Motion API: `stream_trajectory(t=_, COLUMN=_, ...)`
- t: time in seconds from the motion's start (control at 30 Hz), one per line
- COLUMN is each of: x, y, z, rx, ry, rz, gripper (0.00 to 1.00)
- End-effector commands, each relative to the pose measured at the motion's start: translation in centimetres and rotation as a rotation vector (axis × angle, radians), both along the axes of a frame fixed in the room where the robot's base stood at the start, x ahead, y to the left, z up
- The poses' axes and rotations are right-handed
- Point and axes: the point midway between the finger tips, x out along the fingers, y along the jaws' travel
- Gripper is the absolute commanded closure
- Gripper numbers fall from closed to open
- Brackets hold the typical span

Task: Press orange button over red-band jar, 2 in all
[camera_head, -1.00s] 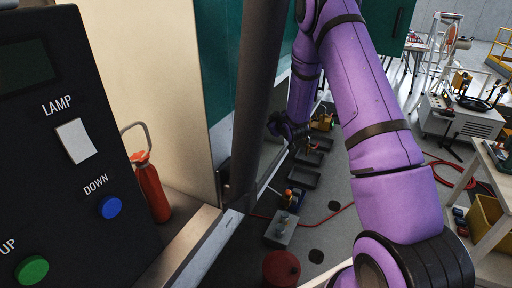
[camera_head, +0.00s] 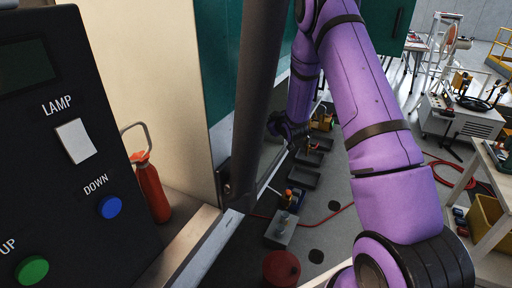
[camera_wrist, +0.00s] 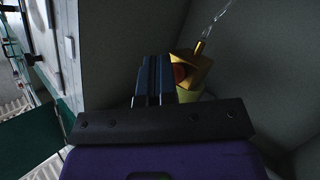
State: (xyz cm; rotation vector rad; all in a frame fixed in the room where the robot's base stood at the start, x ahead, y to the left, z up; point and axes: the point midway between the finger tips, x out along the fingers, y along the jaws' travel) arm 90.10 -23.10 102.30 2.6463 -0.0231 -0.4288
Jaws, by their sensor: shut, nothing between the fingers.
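In the wrist view my gripper (camera_wrist: 154,80) shows two dark blue fingers pressed together, with nothing between them. Just right of the fingertips is a yellow, brass-coloured block (camera_wrist: 198,66) with a dark orange-red round spot (camera_wrist: 179,73) on its face. The spot may be the orange button; the fingers partly overlap the block, and I cannot tell whether they touch it. A brass spout and a clear, stream-like shape rise from it in the picture. In the head view my wrist is far off, beside the dark trays, and its fingers are too small to make out. I cannot identify a red-band jar.
In the head view a black panel (camera_head: 70,235) with lamp, up and down controls stands close on the left. A dark post (camera_head: 257,95) crosses near my arm. Dark trays (camera_head: 303,178), an orange-red bottle (camera_head: 152,190) and a red drum (camera_head: 281,268) stand lower.

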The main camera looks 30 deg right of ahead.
Motion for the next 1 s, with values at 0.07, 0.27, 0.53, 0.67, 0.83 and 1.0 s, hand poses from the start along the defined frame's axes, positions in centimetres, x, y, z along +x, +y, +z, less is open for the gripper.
stream_trajectory(t=0.07, x=0.27, y=0.26, z=0.03, rx=0.000, ry=-0.001, rz=0.002, gripper=1.00)
stream_trajectory(t=0.27, x=0.59, y=0.50, z=0.05, rx=0.000, ry=-0.001, rz=0.002, gripper=1.00)
stream_trajectory(t=0.53, x=0.62, y=0.56, z=0.13, rx=0.000, ry=-0.004, rz=0.004, gripper=1.00)
stream_trajectory(t=0.67, x=0.35, y=0.38, z=0.20, rx=0.001, ry=-0.005, rz=0.003, gripper=1.00)
stream_trajectory(t=0.83, x=0.07, y=0.22, z=0.20, rx=0.001, ry=-0.004, rz=0.003, gripper=1.00)
stream_trajectory(t=1.0, x=0.00, y=0.14, z=0.14, rx=0.000, ry=-0.002, rz=0.002, gripper=1.00)
